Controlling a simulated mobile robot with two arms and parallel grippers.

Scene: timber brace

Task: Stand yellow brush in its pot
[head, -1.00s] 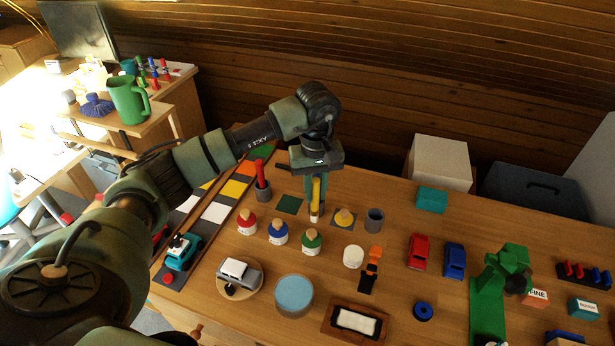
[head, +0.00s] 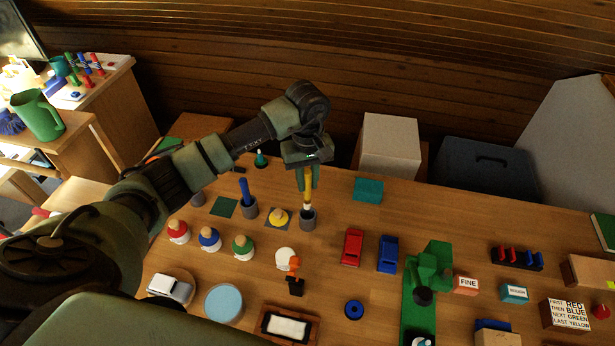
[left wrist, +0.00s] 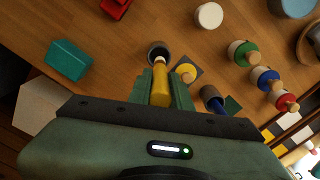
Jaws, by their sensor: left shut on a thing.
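My left gripper (head: 307,182) is shut on the yellow brush (head: 308,188), which points downward over an empty-looking grey pot (head: 307,219). In the left wrist view the yellow brush (left wrist: 160,86) sits between the fingers, its pale tip overlapping the mouth of the grey pot (left wrist: 157,50). I cannot tell whether the tip is inside the mouth or just above it. My right gripper is not in view.
A blue brush (head: 245,190) stands in a neighbouring pot. Jars with red, blue and green (head: 242,247) stand in front. A teal block (head: 368,190) lies to the right.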

